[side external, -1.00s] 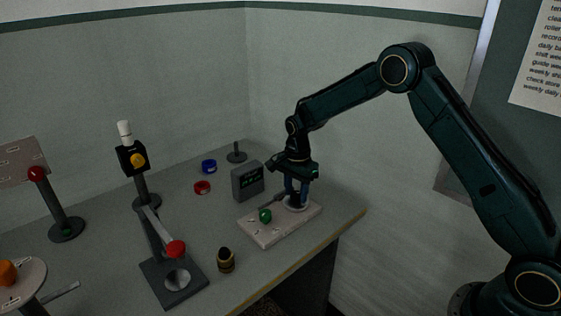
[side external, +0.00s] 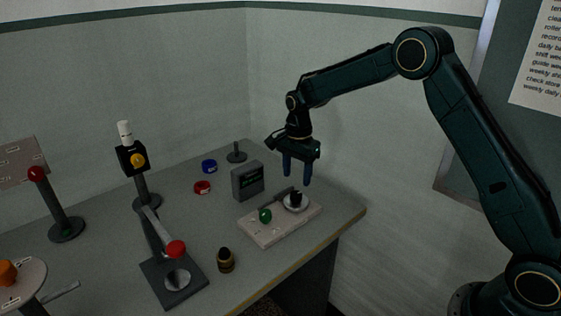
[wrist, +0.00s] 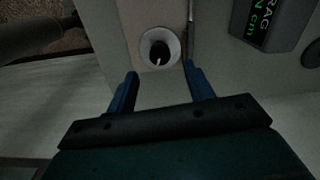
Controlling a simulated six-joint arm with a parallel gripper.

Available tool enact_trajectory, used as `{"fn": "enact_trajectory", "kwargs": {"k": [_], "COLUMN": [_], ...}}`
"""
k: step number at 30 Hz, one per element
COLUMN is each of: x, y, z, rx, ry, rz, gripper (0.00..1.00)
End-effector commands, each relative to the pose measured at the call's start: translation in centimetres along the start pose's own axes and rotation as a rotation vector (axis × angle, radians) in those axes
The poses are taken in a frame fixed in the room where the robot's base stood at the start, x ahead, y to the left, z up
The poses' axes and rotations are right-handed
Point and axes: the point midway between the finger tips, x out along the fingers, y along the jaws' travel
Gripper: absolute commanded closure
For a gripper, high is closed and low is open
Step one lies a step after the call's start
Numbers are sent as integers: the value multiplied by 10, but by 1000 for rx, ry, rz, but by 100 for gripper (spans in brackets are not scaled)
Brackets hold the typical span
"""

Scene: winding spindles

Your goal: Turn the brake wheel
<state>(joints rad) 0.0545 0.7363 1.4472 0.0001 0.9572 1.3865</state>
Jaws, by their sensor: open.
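The brake wheel (side external: 296,201), a small black knob on a pale round dial, sits on the right end of a light base plate (side external: 279,232). It also shows in the wrist view (wrist: 160,48) as a pale ring with a dark centre and a white mark. My gripper (side external: 297,178) is open and empty, hanging above the wheel with its fingers pointing down. In the wrist view its two blue fingers (wrist: 160,70) are spread, with the wheel beyond and between their tips. Neither finger touches the wheel.
A green knob (side external: 265,215) shares the plate. A grey display box (side external: 248,180), lettered DRAG, stands behind it. A brass-and-black cylinder (side external: 226,260) and a red-knobbed lever (side external: 175,249) are to the left. Red (side external: 202,187) and blue (side external: 209,166) rings lie further back.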

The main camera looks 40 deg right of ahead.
Motion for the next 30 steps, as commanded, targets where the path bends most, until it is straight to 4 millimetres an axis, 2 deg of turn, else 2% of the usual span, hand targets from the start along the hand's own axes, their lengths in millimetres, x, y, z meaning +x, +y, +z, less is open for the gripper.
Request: {"fn": "enact_trajectory", "kwargs": {"k": [1,6,12,18,30], "x": [-10,-39,-63,-74,-76], "y": [-1,-1,0,0,0], "z": [0,0,0,0,0], "rx": [0,0,0,0,-2], "ry": [1,1,1,0,0], "rz": [-5,-4,-2,-2,-2], "gripper": [48,48,48,48,48]}}
